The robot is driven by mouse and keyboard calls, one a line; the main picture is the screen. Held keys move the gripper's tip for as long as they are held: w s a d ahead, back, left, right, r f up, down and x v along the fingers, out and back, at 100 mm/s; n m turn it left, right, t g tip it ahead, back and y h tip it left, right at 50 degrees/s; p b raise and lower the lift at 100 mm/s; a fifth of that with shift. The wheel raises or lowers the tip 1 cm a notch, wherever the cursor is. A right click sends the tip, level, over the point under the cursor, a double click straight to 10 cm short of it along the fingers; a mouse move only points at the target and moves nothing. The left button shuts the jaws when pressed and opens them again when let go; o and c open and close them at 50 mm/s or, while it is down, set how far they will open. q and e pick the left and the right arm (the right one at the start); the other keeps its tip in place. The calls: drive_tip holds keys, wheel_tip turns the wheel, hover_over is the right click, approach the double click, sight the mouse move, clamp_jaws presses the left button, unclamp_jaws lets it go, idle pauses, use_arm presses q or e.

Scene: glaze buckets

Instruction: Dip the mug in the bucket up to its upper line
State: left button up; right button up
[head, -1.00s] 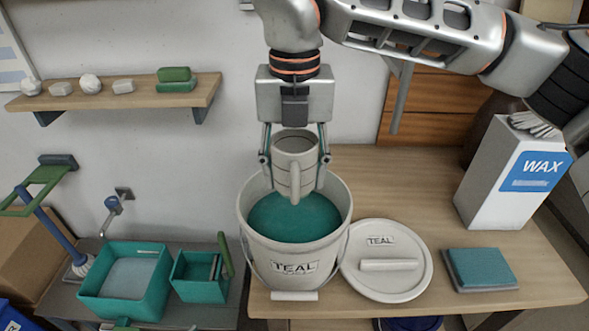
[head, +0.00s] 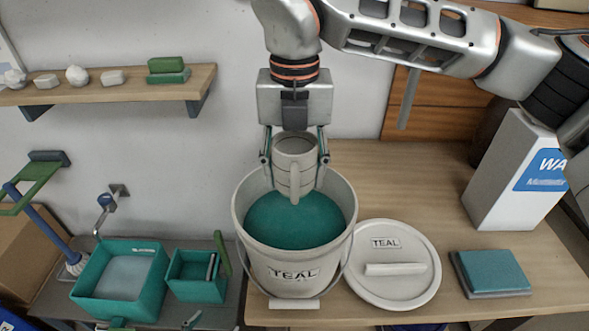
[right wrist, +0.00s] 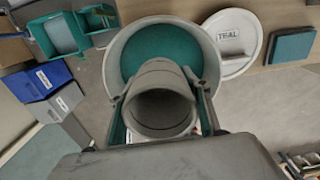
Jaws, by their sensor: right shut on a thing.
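The mug (head: 294,168) is light grey with lines around its body and a handle facing the camera. My right gripper (head: 294,172) is shut on it, one finger on each side, and holds it upright over the bucket. The bucket (head: 285,271) is off-white, labelled TEAL, and holds teal glaze (head: 292,220). The mug's lower end overlaps the far part of the bucket's opening; whether it touches the glaze is hard to tell. In the right wrist view I look into the empty mug (right wrist: 160,104), with the bucket's rim (right wrist: 114,62) behind it. My left gripper is not in view.
The TEAL lid (head: 392,288) lies right of the bucket on the bench. A teal pad (head: 492,271) and a WAX box (head: 512,175) stand further right. Teal tubs (head: 122,282) sit at lower left. A shelf (head: 110,92) is on the wall.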

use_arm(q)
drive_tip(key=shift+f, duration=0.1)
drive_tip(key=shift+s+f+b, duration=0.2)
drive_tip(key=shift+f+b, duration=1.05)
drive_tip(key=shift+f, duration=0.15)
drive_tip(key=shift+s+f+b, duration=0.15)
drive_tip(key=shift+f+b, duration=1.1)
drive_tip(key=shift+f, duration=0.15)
use_arm(e)
wheel_tip(320, 180, down, 7)
drive_tip(key=shift+r, duration=0.15)
drive_tip(key=shift+f+b, duration=1.9)
drive_tip(key=shift+f, duration=1.95)
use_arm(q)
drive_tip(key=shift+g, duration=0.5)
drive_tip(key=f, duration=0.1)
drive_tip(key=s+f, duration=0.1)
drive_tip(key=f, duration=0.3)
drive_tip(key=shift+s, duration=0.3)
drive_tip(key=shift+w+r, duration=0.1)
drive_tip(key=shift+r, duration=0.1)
use_arm(e)
drive_tip(key=shift+r, duration=0.1)
